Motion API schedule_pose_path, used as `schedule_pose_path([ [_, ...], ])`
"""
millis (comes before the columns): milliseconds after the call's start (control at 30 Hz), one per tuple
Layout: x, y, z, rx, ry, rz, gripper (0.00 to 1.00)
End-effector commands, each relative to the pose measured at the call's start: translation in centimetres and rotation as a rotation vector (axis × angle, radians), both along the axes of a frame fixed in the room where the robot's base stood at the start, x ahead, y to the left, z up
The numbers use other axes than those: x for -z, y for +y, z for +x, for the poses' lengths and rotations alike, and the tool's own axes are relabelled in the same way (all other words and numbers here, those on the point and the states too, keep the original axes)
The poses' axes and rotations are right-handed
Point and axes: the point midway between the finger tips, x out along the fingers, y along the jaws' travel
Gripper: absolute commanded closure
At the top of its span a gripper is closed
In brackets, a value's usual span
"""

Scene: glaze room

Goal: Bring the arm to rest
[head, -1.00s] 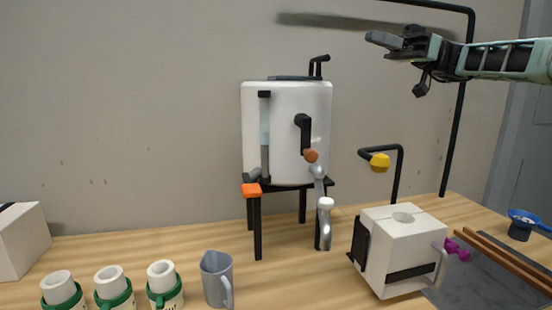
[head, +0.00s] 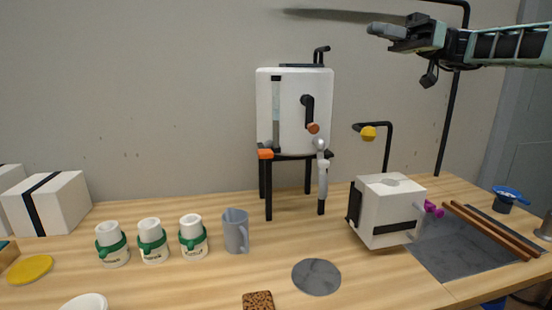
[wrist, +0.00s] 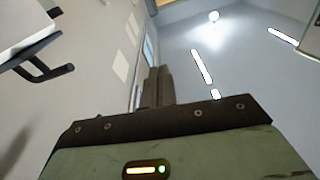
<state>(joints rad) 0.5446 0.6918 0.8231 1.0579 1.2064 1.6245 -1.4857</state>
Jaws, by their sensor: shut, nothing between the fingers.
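My gripper (head: 385,31) is at the upper right of the head view, raised high above the table and pointing left. Its fingers are shut with nothing between them. My arm reaches in from the right edge. In the wrist view the shut fingers (wrist: 157,88) point up toward the wall and ceiling, and nothing touches them.
A white urn (head: 292,110) on a black stand is left of and below my gripper. A black pole (head: 447,130) rises close by. Below are a white box with a handle (head: 388,212), a grey jug (head: 236,232) and several white cups with green bands (head: 152,242).

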Motion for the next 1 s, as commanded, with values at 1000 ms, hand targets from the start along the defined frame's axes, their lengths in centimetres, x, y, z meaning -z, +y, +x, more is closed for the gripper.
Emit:
schedule_pose_path([
  [1000, 27.2, 15.9, -27.6, 0.368, 0.652, -1.425, 1.0],
])
